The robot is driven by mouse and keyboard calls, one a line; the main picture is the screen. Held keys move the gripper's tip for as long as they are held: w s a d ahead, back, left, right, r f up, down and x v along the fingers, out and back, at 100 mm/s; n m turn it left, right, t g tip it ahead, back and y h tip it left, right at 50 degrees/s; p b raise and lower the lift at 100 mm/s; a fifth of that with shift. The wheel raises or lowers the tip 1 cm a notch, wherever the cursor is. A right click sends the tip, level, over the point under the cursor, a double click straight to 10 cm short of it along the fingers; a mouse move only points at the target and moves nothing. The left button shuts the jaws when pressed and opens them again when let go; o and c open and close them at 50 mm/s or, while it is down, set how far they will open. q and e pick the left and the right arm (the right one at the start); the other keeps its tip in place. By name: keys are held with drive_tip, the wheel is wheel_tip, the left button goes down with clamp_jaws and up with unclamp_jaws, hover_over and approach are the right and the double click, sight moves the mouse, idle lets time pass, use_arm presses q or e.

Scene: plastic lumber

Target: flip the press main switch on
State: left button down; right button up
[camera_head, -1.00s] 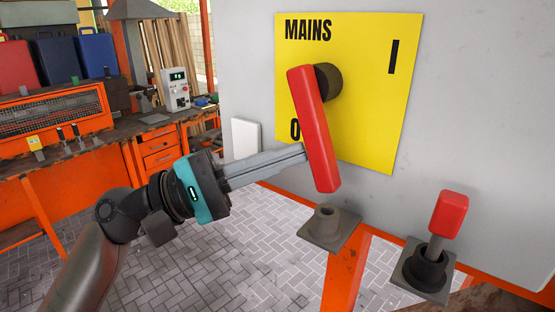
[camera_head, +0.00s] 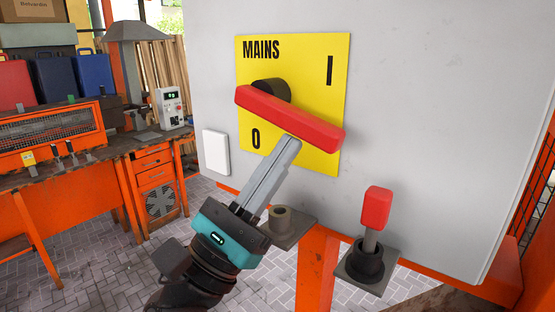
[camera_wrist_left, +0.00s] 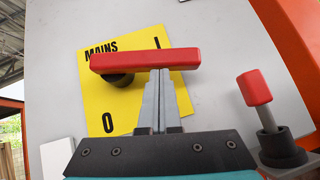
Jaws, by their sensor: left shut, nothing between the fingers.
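The press main switch is a red bar handle (camera_head: 290,118) on a dark round hub (camera_head: 270,90), in front of a yellow plate (camera_head: 252,70) marked MAINS, with O at lower left and I at upper right. In the head view the handle points right and slightly down, between the two marks. It also shows in the left wrist view as a nearly level red bar (camera_wrist_left: 145,60). My left gripper (camera_head: 290,143) is shut and empty. Its fingertips are at the handle's underside, touching or very close; they also show in the left wrist view (camera_wrist_left: 159,76). My right gripper is out of view.
A red-topped lever (camera_head: 376,210) in a dark socket stands at lower right. An empty socket bracket (camera_head: 288,226) is just right of my left gripper. A white box (camera_head: 216,152) is on the grey panel (camera_head: 430,120). An orange workbench (camera_head: 90,165) stands at left.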

use_arm(q)
drive_tip(key=n, duration=0.1)
drive_tip(key=n+t+y, duration=0.1)
drive_tip(key=r+n+t+y, duration=0.1)
drive_tip(key=shift+s+d, duration=0.25)
drive_tip(key=shift+d, duration=0.05)
drive_tip(key=shift+s+d+r+n+p, duration=0.2)
drive_tip(key=shift+r+n+p, duration=0.15)
drive_tip(key=shift+p, duration=0.2)
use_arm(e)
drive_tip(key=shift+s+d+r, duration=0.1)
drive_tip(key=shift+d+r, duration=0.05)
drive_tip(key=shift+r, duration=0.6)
use_arm(q)
drive_tip(key=shift+r, duration=0.15)
